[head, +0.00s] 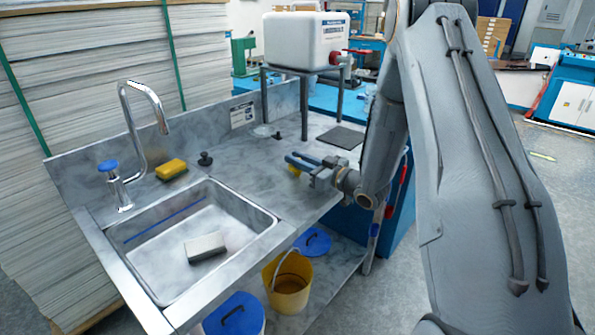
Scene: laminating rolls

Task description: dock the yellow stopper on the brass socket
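My gripper (291,158) reaches in from the right over the grey counter, its blue-tipped fingers pointing left. A small yellow piece (294,171), which looks like the yellow stopper, shows just below the fingertips and is partly hidden by them. I cannot tell whether the fingers hold it or it stands on the counter beneath them. The gap between the fingers is too small to judge. I cannot make out a brass socket in this view.
The sink (262,222) holds a grey-white sponge (205,246). A tap (122,180), yellow sponge (172,169) and black plug (205,158) stand around it. A white tank (300,42) sits on a stand behind; a dark mat (342,137) lies right. Buckets (288,290) are below.

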